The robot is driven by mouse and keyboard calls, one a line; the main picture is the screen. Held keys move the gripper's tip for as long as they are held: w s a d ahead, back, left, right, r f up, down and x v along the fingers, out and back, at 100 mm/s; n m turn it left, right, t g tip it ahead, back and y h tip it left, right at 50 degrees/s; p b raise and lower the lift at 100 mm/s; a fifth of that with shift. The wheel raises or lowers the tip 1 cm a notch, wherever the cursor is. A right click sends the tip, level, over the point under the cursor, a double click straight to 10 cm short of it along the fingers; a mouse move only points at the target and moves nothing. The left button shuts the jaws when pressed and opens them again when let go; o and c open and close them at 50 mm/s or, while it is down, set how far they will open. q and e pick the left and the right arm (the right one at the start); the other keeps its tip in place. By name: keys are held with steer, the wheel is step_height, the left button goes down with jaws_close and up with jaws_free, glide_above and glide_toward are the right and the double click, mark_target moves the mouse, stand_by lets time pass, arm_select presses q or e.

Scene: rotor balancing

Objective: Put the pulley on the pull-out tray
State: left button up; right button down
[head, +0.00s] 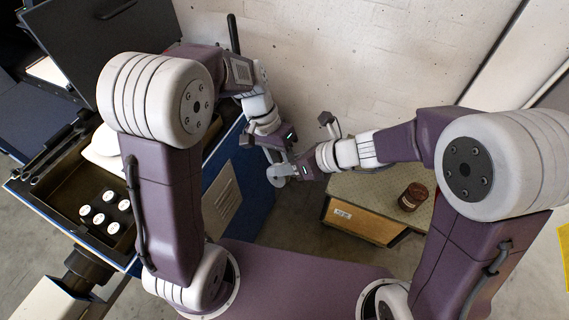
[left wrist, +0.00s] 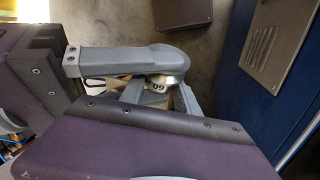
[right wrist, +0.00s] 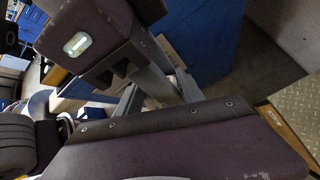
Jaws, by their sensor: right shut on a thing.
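A pale metal disc (head: 276,174), which looks like the pulley, hangs at the meeting point of both grippers. My right gripper (head: 292,169) is shut on it. In the left wrist view, a shiny round part with a dark number label (left wrist: 157,86) shows between grey fingers, mostly hidden. My left gripper (head: 281,152) is right beside the disc; its jaws overlap the right gripper, so its opening is unclear. An open tray (head: 62,200) sticks out of the blue cabinet at left, with several white round pieces in it; it looks like the pull-out tray.
A low wooden-sided stand (head: 352,218) with a textured top is at right, bearing a dark reddish-brown cylinder (head: 413,197). The blue cabinet's side (head: 222,195) has a vented panel. A pale wall (head: 340,60) is behind the grippers. Bare floor lies between cabinet and stand.

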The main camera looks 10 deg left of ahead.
arm_select(q)
steer(key=o, duration=0.4)
steer(key=shift+c, duration=0.2)
steer(key=v, duration=1.2)
steer(key=w+a+f+n+t+y, duration=0.2)
steer(key=a+f+n+t, duration=0.15)
steer(key=f, duration=0.55)
arm_select(e)
steer(key=shift+w, duration=0.1)
arm_select(q)
steer(key=s+a+f+n+y, duration=0.1)
steer(key=s+a+f, duration=0.1)
steer(key=s+f, duration=0.5)
steer(key=s, duration=0.4)
steer(key=shift+a+f+g, duration=0.15)
steer(key=shift+f+g, duration=0.05)
steer(key=shift+g, duration=0.15)
steer(key=shift+s, duration=0.1)
